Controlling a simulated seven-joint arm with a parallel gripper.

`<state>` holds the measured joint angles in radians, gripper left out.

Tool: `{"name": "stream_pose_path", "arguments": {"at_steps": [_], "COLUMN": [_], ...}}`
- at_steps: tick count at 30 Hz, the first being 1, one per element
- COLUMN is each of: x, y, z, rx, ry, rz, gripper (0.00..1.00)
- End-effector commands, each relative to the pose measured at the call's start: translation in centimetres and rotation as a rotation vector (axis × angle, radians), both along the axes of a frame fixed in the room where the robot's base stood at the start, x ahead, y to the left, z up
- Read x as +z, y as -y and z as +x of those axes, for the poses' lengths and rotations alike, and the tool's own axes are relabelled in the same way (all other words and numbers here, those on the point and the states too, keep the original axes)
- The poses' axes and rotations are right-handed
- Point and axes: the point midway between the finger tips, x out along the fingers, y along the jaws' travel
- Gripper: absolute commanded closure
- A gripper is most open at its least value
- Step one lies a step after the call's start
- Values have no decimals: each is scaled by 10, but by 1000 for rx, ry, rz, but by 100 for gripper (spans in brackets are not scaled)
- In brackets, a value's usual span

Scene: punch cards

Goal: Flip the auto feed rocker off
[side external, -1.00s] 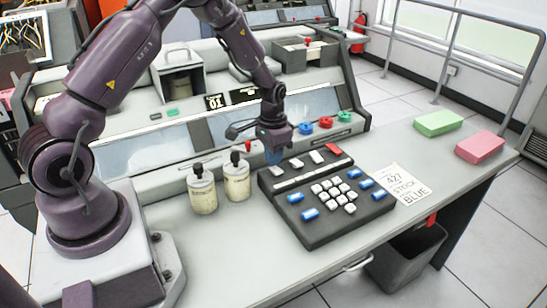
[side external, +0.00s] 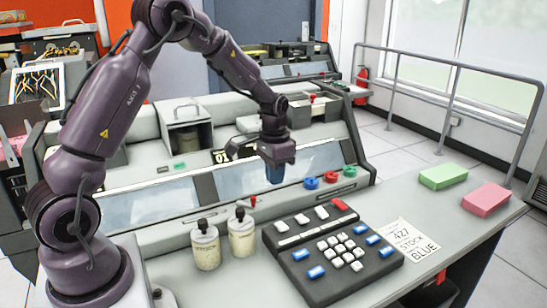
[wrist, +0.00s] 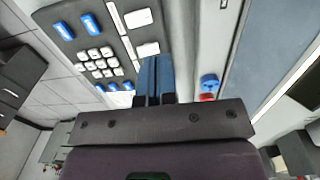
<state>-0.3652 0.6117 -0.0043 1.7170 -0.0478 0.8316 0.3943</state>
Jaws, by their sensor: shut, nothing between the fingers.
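A dark control panel (side external: 335,281) lies on the desk. Its back row has white rocker-like switches (side external: 302,218) and a red one (side external: 339,204). No label for auto feed is readable, so I cannot tell which rocker it is. My gripper (side external: 275,178) is shut and empty, its blue fingers pointing down, above and behind the back row, apart from the panel. In the wrist view, the shut fingers (wrist: 155,75) appear near two white switches (wrist: 148,48); the rest of the back row is hidden or out of frame.
Two cream canisters with black knobs (side external: 205,248) stand left of the panel. Red, blue and green knobs (side external: 330,177) sit on the console behind. A stock card (side external: 405,240), a green block (side external: 443,176) and a pink block (side external: 486,198) lie to the right.

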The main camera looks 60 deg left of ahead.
Motion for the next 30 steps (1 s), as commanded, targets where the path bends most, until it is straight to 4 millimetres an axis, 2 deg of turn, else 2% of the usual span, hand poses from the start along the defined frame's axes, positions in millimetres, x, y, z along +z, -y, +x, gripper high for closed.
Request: {"name": "stream_pose_path", "arguments": {"at_steps": [3, 9, 24, 27, 30], "x": [24, 45, 49, 40, 57], "y": [-5, -10, -11, -4, 12], "z": [1, 0, 0, -19, -38], "rx": [0, 0, 32, 96, 137], "ry": [4, 1, 1, -43, -33], "rz": [2, 0, 1, -8, 2], "gripper": [100, 100, 100, 100, 100]}}
